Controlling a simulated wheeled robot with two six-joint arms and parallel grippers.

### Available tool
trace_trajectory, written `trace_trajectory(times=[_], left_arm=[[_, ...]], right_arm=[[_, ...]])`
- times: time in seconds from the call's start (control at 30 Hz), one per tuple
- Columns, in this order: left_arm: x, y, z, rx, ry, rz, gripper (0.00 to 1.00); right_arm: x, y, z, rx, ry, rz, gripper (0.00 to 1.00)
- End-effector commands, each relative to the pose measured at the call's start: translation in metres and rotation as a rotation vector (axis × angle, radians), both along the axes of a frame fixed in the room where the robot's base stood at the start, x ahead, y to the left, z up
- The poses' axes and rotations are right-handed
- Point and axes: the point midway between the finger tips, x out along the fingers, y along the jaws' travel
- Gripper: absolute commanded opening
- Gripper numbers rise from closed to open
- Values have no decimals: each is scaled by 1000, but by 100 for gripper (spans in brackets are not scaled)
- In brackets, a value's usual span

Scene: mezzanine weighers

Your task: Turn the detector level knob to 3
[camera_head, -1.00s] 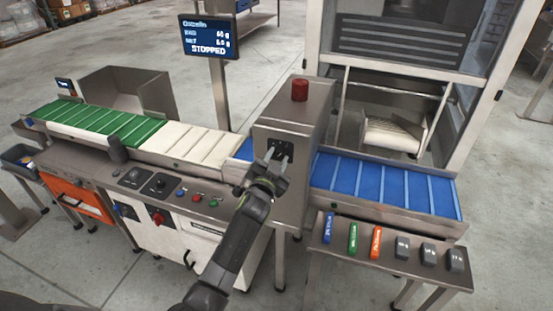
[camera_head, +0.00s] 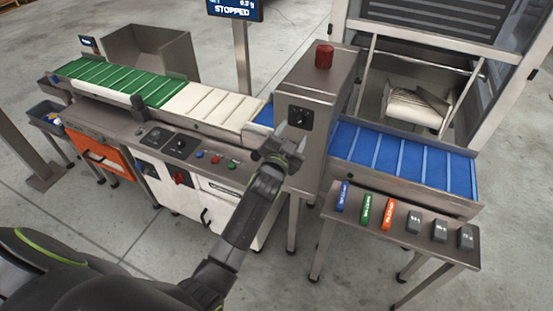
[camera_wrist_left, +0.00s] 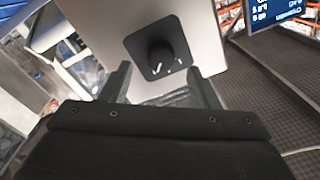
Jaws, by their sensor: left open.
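The detector level knob (camera_head: 300,117) is a black round knob on a dark square plate on the front of the grey detector housing (camera_head: 320,90). In the left wrist view the knob (camera_wrist_left: 160,55) sits ahead of my fingers, with white marks by its lower edge; their figures are too small to read. My left gripper (camera_head: 290,146) is open and empty, just below the knob and apart from it. In the wrist view its two fingers (camera_wrist_left: 163,85) stand either side, below the plate. My right gripper is not in view.
A red beacon (camera_head: 324,55) tops the housing. A blue belt (camera_head: 400,157) runs right of it, with a table of coloured and grey blocks (camera_head: 388,212) in front. The control panel (camera_head: 180,143) with other knobs and buttons lies left. A screen (camera_head: 235,9) reads STOPPED.

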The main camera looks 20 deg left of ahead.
Motion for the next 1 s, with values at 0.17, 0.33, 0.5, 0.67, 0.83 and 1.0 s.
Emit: trace_trajectory(times=[0.17, 0.33, 0.5, 0.67, 0.83, 1.0], left_arm=[[-37, 0, 3, -3, 3, 1, 55], [-62, 0, 4, -3, 4, 0, 55], [-83, 0, 4, 0, 2, 2, 55], [-98, 0, 3, 0, 3, 1, 55], [-117, 0, -1, 0, 2, 3, 55], [-130, 0, -3, 1, 0, 1, 55]], right_arm=[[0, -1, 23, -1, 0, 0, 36], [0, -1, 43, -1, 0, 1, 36], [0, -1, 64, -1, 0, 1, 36], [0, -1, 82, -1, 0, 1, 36], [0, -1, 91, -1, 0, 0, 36], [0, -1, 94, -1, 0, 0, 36]])
